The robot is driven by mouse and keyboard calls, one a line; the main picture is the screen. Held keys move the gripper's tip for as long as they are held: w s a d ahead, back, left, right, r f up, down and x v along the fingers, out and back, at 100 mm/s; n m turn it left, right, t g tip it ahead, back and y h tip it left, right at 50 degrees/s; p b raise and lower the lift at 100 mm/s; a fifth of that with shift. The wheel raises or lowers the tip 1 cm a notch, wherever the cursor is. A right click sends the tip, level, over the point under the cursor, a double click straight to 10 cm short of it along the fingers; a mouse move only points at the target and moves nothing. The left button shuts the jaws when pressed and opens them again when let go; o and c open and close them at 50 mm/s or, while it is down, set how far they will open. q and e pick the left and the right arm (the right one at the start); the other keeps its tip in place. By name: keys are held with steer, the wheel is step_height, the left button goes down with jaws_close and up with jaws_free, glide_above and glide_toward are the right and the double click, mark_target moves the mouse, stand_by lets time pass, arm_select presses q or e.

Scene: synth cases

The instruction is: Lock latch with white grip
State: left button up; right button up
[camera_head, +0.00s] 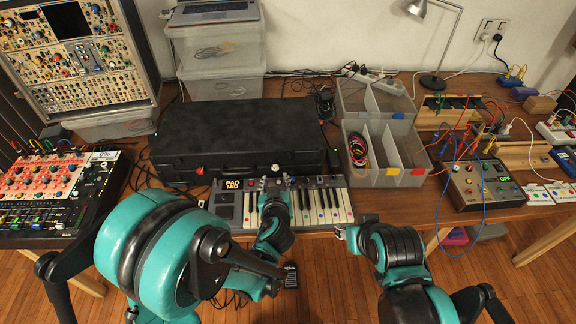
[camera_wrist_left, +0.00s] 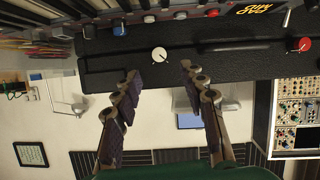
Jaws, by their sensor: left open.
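The latch with the white grip (camera_head: 276,168) is on the front face of the closed black case (camera_head: 235,125), right of its middle. In the left wrist view the same white grip (camera_wrist_left: 160,55) is a round knob with a small dark mark. My left gripper (camera_head: 275,183) is just in front of it. The left wrist view shows its two fingers (camera_wrist_left: 160,76) spread apart, with the white grip between and beyond the tips, not visibly touched. My right gripper (camera_head: 341,232) is at the table's front edge, its fingers too small to read.
A latch with a red grip (camera_head: 200,170) is on the case's left front. A small keyboard (camera_head: 325,205) lies close before the case, under my left gripper. Clear divided bins (camera_head: 385,177) stand right of the case. A mixer (camera_head: 60,190) is at the left.

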mark_target(275, 168)
arm_select(q)
steer(key=shift+w+d+f, duration=0.15)
steer(key=shift+w+f, duration=0.05)
steer(key=shift+w, duration=0.1)
steer(key=b+x, duration=0.2)
steer(key=x, duration=0.4)
steer(key=shift+w+f, duration=0.1)
steer(key=shift+f, duration=0.05)
steer(key=shift+w, duration=0.4)
jaws_close()
